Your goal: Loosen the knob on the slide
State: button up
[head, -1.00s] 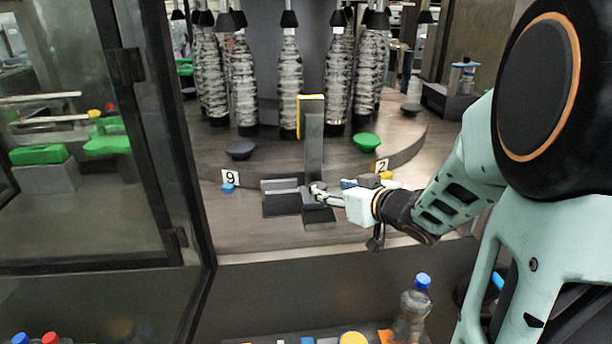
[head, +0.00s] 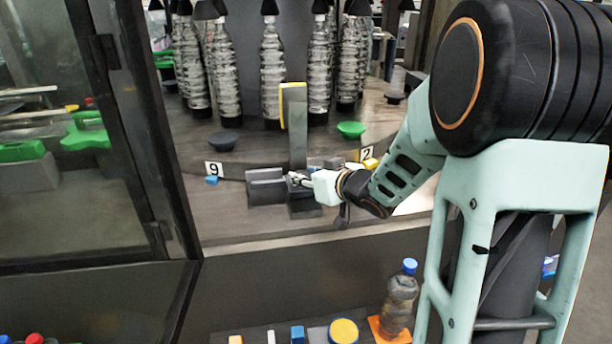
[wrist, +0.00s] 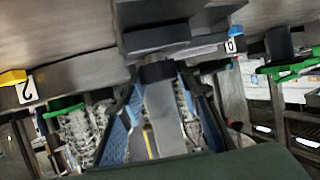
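The slide is a dark grey block (head: 266,190) with an upright post (head: 298,135) that has a yellow edge, standing on the machine's table. My gripper (head: 296,180) reaches the slide from the right, low at the post. In the wrist view, a small dark knob-like part (wrist: 157,71) lies between the tips of my gripper (wrist: 158,80), with the grey post behind it. The blue-padded fingers flank this part closely. Whether they press on it cannot be told. In the head view the knob is hidden or too small to make out.
Number plates 9 (head: 213,169) and 2 (head: 367,155) stand on either side of the slide. Ribbed bottles (head: 272,70) hang behind it. A green cap (head: 351,129) and a dark cap (head: 223,140) lie nearby. A glass door frame (head: 150,120) stands left; a bottle (head: 400,300) stands below in front.

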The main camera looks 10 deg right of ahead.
jog(key=c, duration=0.4)
jog(key=shift+c, duration=0.2)
jog(key=shift+d+r+n+y+p, duration=0.15)
jog(key=shift+n+y+p, duration=0.15)
jog(key=shift+p, duration=0.55)
jog(key=n+g+y+p, duration=0.1)
jog(key=p, duration=0.2)
jog(key=shift+r+p, duration=0.2)
jog(key=shift+p, duration=0.2)
jog(key=n+g+y+p, duration=0.1)
jog(key=n+y+p, duration=0.1)
jog(key=p, duration=0.1)
jog(key=n+g+y+p, duration=0.1)
jog(key=p, duration=0.2)
jog(key=shift+w+d+n+g+y, duration=0.2)
jog(key=shift+n+g+y, duration=0.2)
jog(key=n+g+y+p, duration=0.2)
jog(key=n+g, duration=0.1)
jog(key=shift+w+d+f, duration=0.1)
jog(key=shift+w+f, duration=0.1)
jog(key=shift+f, duration=0.15)
jog(key=n+g+y, duration=0.1)
jog(key=n+g, duration=0.1)
jog(key=shift+w+f+n+g, duration=0.1)
jog(key=shift+n+g, duration=0.7)
jog(key=shift+w+n+g, duration=0.1)
jog(key=shift+n+g, duration=0.2)
jog(key=shift+g, duration=0.1)
